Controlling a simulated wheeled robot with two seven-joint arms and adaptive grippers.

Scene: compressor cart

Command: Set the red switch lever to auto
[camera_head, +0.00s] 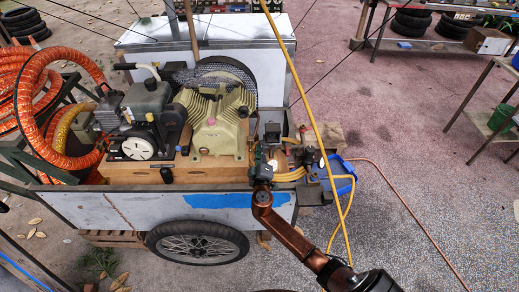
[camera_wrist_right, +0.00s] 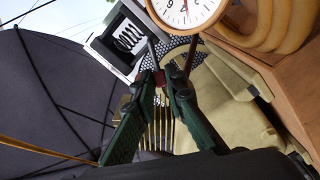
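My right gripper (camera_head: 262,168) is at the right end of the compressor cart, beside the small fittings there. In the right wrist view its two green fingers (camera_wrist_right: 161,84) lean in toward each other. A small red piece, which looks like the end of the red switch lever (camera_wrist_right: 160,78), fills the narrow gap between the fingertips. A dark box with a white-edged panel (camera_wrist_right: 126,36) sits just beyond the fingertips. The lever's setting and any auto mark cannot be read. In the head view the lever is hidden or too small to make out. My left gripper is not in view.
A round gauge (camera_wrist_right: 186,8) and thick tan hose coils (camera_wrist_right: 265,25) are close to the right fingers. The cart (camera_head: 130,208) carries the beige compressor (camera_head: 216,125) and an engine (camera_head: 145,105). A yellow hose (camera_head: 300,85) crosses near my right arm.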

